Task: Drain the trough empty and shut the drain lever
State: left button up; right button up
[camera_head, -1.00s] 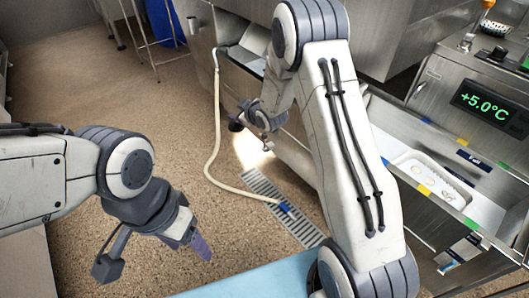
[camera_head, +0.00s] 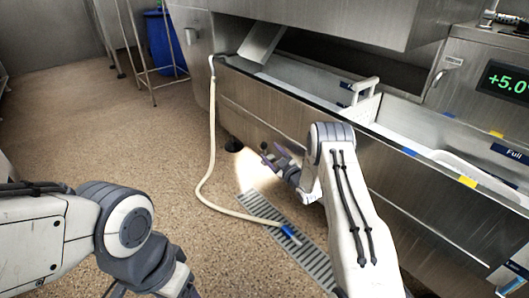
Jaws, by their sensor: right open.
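The long steel trough (camera_head: 270,108) runs from the upper middle to the right, with its inside partly visible. A blue "Full" label (camera_head: 513,154) is at its right part. I cannot make out water or its level. My right gripper (camera_head: 268,156) is open and empty, low in front of the trough's front wall, above the floor. A drain lever cannot be clearly made out; small dark parts show near the gripper. A pale hose (camera_head: 213,140) hangs from the trough's left end to the floor. My left gripper is cut off at the bottom edge, its fingertips hidden.
The hose's blue end (camera_head: 290,234) lies on the floor grate (camera_head: 300,250). A white handled piece (camera_head: 365,88) stands in the trough. A unit at the right has a green display (camera_head: 508,82). A blue barrel (camera_head: 165,42) stands at the back left. The left floor is clear.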

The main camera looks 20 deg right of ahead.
aim_at(265, 148)
jog(key=w+b, duration=0.1)
jog(key=w, duration=0.1)
jog(key=w+a+b, duration=0.1)
jog(key=w, duration=0.1)
jog(key=shift+w+f, duration=0.15)
jog(key=shift+w, duration=0.05)
jog(key=shift+w+a+b, duration=0.1)
jog(key=shift+w+b, duration=0.2)
jog(key=shift+w, duration=0.3)
jog(key=shift+r, duration=0.2)
grip_shut()
jog(key=shift+f, duration=0.1)
dwell(0.4)
